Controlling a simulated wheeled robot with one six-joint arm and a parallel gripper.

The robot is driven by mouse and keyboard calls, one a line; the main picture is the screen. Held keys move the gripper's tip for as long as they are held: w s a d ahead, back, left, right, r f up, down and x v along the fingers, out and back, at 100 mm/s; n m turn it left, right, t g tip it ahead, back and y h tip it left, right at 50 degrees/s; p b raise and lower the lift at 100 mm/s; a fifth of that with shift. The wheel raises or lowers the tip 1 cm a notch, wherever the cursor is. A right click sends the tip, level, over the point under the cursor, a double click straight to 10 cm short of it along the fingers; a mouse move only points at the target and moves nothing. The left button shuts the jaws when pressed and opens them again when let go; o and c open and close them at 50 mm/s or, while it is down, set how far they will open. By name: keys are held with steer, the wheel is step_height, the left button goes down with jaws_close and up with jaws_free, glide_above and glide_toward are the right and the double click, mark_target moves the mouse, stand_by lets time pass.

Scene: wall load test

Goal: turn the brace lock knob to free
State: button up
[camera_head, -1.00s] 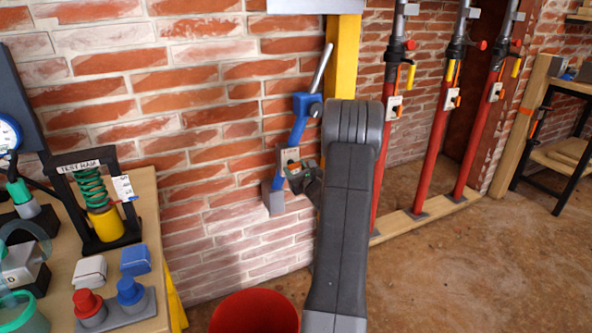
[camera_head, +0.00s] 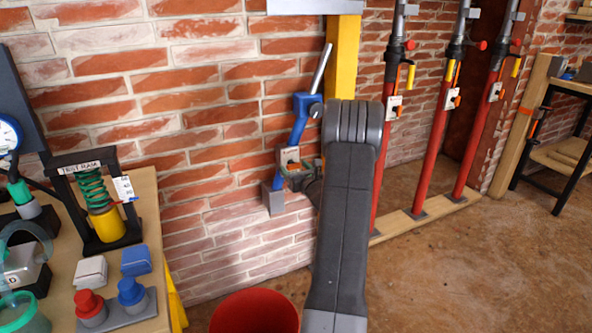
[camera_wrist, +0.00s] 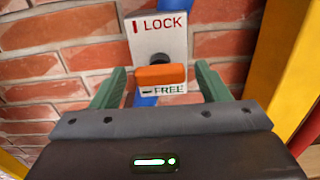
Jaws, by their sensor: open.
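In the wrist view the brace lock knob (camera_wrist: 161,76) is an orange bar lying roughly level. Its plate (camera_wrist: 159,38) reads LOCK beside an upright red mark at the top, and FREE beside a level mark at the bottom. My gripper (camera_wrist: 161,82) is open, with one green finger beyond each end of the bar and visible gaps. In the head view the plate (camera_head: 289,156) sits on the blue brace (camera_head: 300,118), and my gripper (camera_head: 297,178) is just below it, partly behind my arm. The knob is hard to make out there.
A brick wall (camera_head: 200,110) stands behind the brace, with a yellow post (camera_head: 343,60) right of it. Red props (camera_head: 435,140) stand further right. A bench with a test ram (camera_head: 98,205) is at left. A red bucket (camera_head: 255,312) stands on the floor below.

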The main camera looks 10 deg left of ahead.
steer(key=p+v, duration=0.1)
steer(key=v, duration=1.2)
steer(key=shift+s+d, duration=0.25)
steer(key=shift+s, duration=0.1)
steer(key=b+x, duration=0.1)
steer(key=x, duration=1.3)
steer(key=shift+s+d, duration=0.1)
